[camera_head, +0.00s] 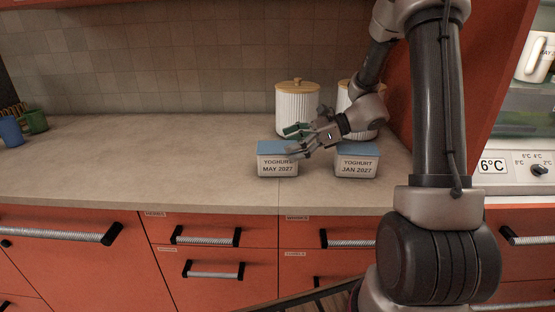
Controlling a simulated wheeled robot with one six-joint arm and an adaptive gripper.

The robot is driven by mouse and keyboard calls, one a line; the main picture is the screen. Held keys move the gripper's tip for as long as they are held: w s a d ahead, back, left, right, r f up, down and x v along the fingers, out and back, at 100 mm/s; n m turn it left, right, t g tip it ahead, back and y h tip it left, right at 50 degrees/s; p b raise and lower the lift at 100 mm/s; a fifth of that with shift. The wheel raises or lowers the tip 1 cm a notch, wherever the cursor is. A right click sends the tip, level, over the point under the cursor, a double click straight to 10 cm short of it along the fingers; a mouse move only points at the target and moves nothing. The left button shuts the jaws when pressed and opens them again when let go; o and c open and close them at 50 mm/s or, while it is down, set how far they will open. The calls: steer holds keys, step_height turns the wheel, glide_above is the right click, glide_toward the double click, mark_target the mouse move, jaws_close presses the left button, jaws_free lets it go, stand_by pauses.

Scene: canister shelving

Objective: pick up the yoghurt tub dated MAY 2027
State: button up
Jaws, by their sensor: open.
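The yoghurt tub labelled MAY 2027 (277,168) stands upright on the counter near its front edge. It has a blue lid and a pale front label. My gripper (290,143) is open at the lid's upper right, with its fingers pointing left. The fingers overlap the tub's lid in the picture; I cannot tell whether they touch it. A second yoghurt tub, labelled JAN 2027 (356,168), stands to the right with a gap between the two. My gripper and wrist partly hide the first tub's lid.
Two white ribbed canisters with wooden lids stand behind the tubs, the left one (296,103) clearer, the right one partly hidden by my arm. A blue cup (10,131) and a green cup (36,121) stand far left. The counter (150,165) between is clear.

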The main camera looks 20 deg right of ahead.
mark_target(278, 147)
steer(key=x, duration=0.4)
steer(key=shift+s, duration=0.1)
steer(key=c, duration=1.3)
